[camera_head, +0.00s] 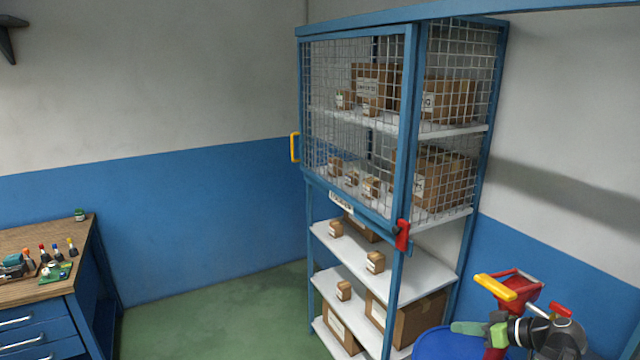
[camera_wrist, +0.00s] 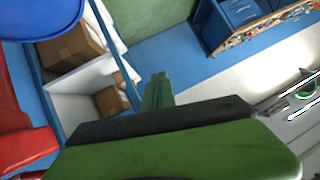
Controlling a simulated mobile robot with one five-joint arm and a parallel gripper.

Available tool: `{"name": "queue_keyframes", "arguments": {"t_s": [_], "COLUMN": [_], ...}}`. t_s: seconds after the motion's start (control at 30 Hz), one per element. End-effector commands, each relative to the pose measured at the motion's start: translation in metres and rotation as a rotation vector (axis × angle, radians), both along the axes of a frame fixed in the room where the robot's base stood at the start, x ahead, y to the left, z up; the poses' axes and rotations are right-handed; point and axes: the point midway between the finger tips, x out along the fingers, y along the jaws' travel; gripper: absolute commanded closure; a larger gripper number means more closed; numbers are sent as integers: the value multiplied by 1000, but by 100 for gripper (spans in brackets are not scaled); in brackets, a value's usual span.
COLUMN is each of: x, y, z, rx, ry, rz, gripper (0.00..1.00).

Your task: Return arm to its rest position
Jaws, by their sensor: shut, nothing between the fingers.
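My gripper (camera_head: 458,327) is at the lower right of the head view, with its green fingers pointing left over or in front of a blue round drum. In the wrist view the green fingers (camera_wrist: 157,92) are together and hold nothing. My black wrist lies to the right of the fingers in the head view. The rest of the arm is mostly out of frame.
A blue mesh cabinet (camera_head: 403,130) with boxes on white shelves stands behind. The blue drum (camera_head: 440,346) and a red object with a yellow handle (camera_head: 496,287) are close to my gripper. A workbench (camera_head: 40,285) is at left; green floor (camera_head: 220,315) is clear between.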

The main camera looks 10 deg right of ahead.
Motion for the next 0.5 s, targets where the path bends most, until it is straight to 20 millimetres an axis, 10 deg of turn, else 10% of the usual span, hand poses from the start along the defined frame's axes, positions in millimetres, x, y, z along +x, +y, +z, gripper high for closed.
{"name": "queue_keyframes", "arguments": {"t_s": [0.2, 0.5], "x": [52, 57], "y": [151, 303], "z": [-77, -135], "rx": [7, -280], "ry": [484, 911], "rz": [89, -62], "gripper": [100, 100]}}
